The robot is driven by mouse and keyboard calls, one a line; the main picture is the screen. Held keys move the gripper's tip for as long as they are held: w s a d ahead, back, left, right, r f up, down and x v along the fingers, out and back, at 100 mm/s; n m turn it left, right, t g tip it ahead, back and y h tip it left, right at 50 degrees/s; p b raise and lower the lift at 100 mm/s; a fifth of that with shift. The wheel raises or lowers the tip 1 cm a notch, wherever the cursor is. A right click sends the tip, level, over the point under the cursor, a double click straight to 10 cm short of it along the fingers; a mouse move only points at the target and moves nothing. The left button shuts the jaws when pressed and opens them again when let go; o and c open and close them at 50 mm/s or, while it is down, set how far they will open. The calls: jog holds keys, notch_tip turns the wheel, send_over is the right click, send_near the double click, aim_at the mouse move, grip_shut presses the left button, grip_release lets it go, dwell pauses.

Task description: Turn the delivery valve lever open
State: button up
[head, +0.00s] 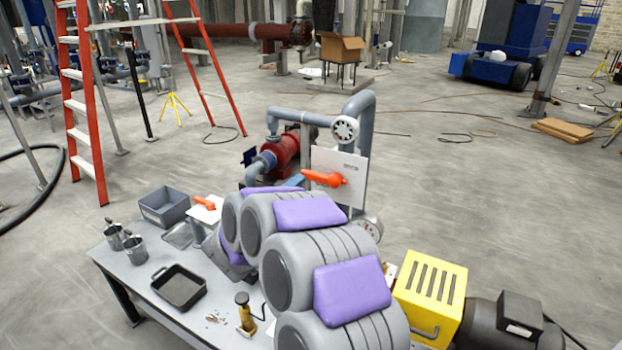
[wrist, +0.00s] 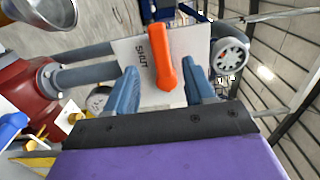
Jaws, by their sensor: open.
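An orange valve lever (head: 325,179) is mounted on a white plate (head: 352,163) on the grey pipework behind the bench, and lies roughly level in the head view. In the wrist view the same lever (wrist: 162,60) stands out from the plate (wrist: 125,48), with the word SHUT beside it. My gripper (wrist: 161,66) shows there as two blue fingers, spread apart on either side of the lever's near end. I cannot tell whether either finger touches it. In the head view my arm hides most of the gripper.
A second orange lever (head: 204,202) is on a smaller white plate further left. A red pump (head: 283,155) and a pipe with a round white handwheel (head: 344,129) stand close by. The bench (head: 139,285) holds a grey bin (head: 164,206), a black tray (head: 179,288) and metal cups.

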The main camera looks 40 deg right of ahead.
aim_at(311, 177)
jog(key=x, duration=0.7)
jog(key=shift+s+d+f+b, duration=0.1)
jog(key=shift+f+b, duration=0.05)
jog(key=shift+b, duration=0.15)
jog(key=shift+w+d+r, duration=0.2)
jog(key=shift+w+d, duration=0.15)
jog(key=shift+w, duration=0.05)
jog(key=shift+d, duration=0.15)
jog(key=shift+d, duration=0.15)
jog(key=shift+d+f, duration=0.1)
jog(key=shift+d, duration=0.05)
jog(key=shift+c, duration=0.2)
jog(key=shift+d, duration=0.15)
jog(key=c, duration=0.6)
jog(key=shift+f, duration=0.1)
grip_shut()
